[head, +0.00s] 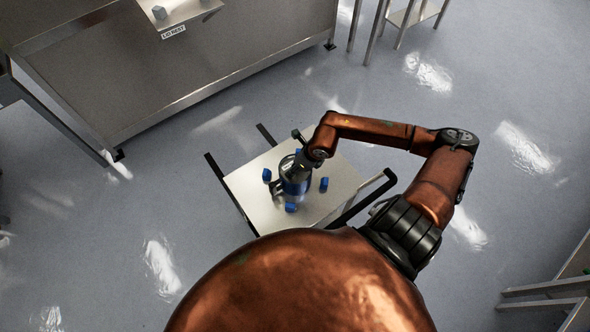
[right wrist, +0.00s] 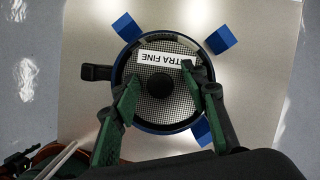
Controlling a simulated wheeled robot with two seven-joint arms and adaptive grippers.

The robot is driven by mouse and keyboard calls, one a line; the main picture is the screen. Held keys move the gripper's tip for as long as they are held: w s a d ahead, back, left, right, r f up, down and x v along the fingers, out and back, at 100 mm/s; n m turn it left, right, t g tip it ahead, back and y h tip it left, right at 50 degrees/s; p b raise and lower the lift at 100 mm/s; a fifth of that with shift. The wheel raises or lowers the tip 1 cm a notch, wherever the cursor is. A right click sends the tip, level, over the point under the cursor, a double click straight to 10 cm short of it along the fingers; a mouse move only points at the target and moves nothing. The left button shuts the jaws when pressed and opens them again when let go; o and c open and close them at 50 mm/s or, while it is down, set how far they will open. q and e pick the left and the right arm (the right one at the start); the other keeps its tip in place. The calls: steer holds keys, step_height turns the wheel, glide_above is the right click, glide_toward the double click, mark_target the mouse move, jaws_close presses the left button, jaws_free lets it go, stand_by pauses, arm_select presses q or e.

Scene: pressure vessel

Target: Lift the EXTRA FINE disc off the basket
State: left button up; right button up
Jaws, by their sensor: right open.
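The EXTRA FINE disc (right wrist: 152,105) is a round mesh plate with a white label, partly covered by a finger so that only "TRA FINE" reads. It has a dark round knob (right wrist: 160,85) at its middle. The disc lies inside the blue-rimmed round vessel (right wrist: 118,63); the basket under it is hidden. In the head view the vessel (head: 297,188) stands on a small cart. My right gripper (right wrist: 160,77) is open above the disc, its green-padded fingers on either side of the knob and apart from it. My left gripper is not in view.
Blue blocks (right wrist: 221,39) surround the vessel on the pale cart top (head: 250,184). A dark handle (right wrist: 97,72) sticks out from the vessel's side. The cart has black rails (head: 370,195). A steel bench with a "LID REST" label (head: 173,33) stands at the back left. Open floor lies between.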

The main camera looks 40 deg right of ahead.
steer(key=shift+c, duration=0.2)
jaws_close()
stand_by(0.3)
steer(key=shift+r, duration=0.1)
